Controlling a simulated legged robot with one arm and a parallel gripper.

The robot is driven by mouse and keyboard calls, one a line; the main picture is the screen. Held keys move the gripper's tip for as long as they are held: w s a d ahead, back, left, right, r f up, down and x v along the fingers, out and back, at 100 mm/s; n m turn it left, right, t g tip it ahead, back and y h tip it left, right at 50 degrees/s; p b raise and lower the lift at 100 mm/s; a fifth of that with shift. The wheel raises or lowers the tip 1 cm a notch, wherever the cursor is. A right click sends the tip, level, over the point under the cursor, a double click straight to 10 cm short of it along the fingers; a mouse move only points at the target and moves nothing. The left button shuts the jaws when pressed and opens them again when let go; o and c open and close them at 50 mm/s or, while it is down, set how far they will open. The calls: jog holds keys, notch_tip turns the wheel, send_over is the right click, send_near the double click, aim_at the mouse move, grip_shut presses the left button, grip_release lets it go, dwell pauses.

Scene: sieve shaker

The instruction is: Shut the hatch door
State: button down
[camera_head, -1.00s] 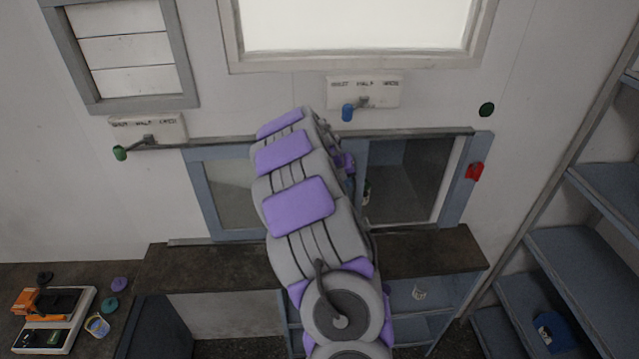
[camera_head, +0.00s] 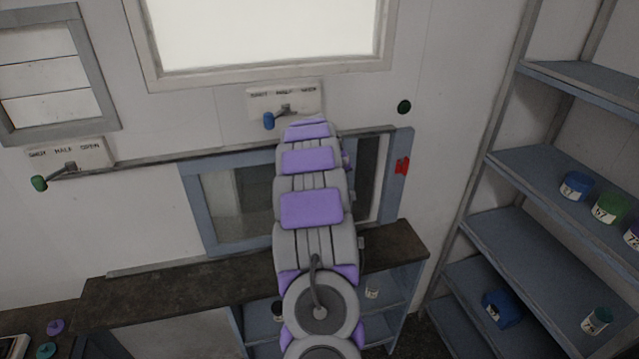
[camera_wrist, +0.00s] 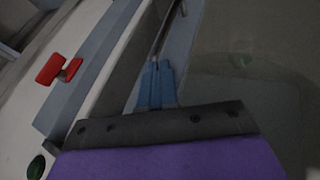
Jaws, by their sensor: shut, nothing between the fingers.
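The hatch door is a sliding glass pane in a blue-grey frame (camera_head: 197,213), on the wall in the head view. It covers the left and middle of the hatch. A narrow dark gap (camera_head: 367,180) shows between my arm and the right jamb (camera_head: 393,190). A red latch (camera_head: 403,166) is on that jamb; it also shows in the wrist view (camera_wrist: 60,69). My gripper (camera_wrist: 156,68) has its blue fingers together in the wrist view, close to a blue-grey upright and a thin metal strip. I cannot tell whether they touch. My arm hides the door's right part in the head view.
A dark counter (camera_head: 180,283) runs below the hatch. Blue shelves (camera_head: 540,225) with several jars stand at the right. A lever with a blue knob (camera_head: 268,121) and one with a green knob (camera_head: 39,183) are on the wall.

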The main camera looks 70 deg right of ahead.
jog(key=s+d+p, duration=0.2)
jog(key=s+d, duration=0.5)
jog(key=s, duration=0.2)
jog(key=shift+s+d, duration=0.15)
jog(key=shift+s, duration=0.05)
jog(key=shift+w+f, duration=0.1)
jog(key=shift+f, duration=0.05)
